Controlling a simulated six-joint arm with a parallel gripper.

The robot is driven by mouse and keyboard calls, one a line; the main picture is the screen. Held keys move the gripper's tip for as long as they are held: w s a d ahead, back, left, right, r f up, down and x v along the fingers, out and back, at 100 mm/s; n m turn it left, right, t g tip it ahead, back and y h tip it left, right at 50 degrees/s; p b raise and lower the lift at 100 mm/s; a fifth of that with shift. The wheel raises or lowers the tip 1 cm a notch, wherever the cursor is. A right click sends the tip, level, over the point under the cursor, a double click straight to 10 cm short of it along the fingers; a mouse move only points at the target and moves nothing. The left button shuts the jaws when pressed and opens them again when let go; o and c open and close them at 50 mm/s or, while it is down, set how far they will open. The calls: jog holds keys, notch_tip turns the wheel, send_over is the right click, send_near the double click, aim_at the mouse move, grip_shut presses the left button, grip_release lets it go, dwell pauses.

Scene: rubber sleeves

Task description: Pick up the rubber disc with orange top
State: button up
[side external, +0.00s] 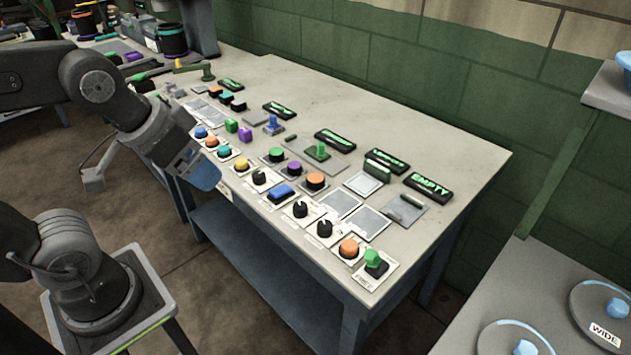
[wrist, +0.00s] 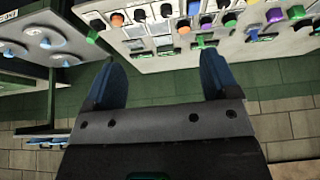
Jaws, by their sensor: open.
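Several dark round pieces with orange tops sit on the table panel: one near the front corner (side external: 348,248), one mid-panel (side external: 315,180) and a smaller one toward the left (side external: 211,142). I cannot tell which is the rubber disc. Orange-topped pieces also show at the top of the wrist view, one at left (wrist: 118,19) and one nearer the middle (wrist: 183,28). My gripper (side external: 205,172) hangs by the table's left edge, its blue fingers just in front of the panel. In the wrist view my gripper (wrist: 160,62) is open, with nothing between its fingers.
Coloured knobs, blocks and black labels crowd the table (side external: 415,137); its back is mostly clear. Dark cylinders (side external: 172,41) stand at the far left end. A grey surface (side external: 460,325) with round lids is at right. A green wall (side external: 400,75) rises behind.

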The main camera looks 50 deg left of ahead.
jog(key=w+n+g+y, duration=0.1)
jog(key=w+n, duration=0.2)
jog(key=w, duration=0.5)
jog(key=n+g+y, duration=0.2)
jog(key=n, duration=0.5)
send_near(315, 177)
jog(key=shift+y, duration=0.3)
jog(key=x, duration=0.9)
jog(key=shift+d+f, duration=0.25)
jog(key=shift+d, duration=0.05)
jog(key=shift+c, duration=0.4)
jog(key=c, duration=0.9)
jog(key=shift+c, duration=0.2)
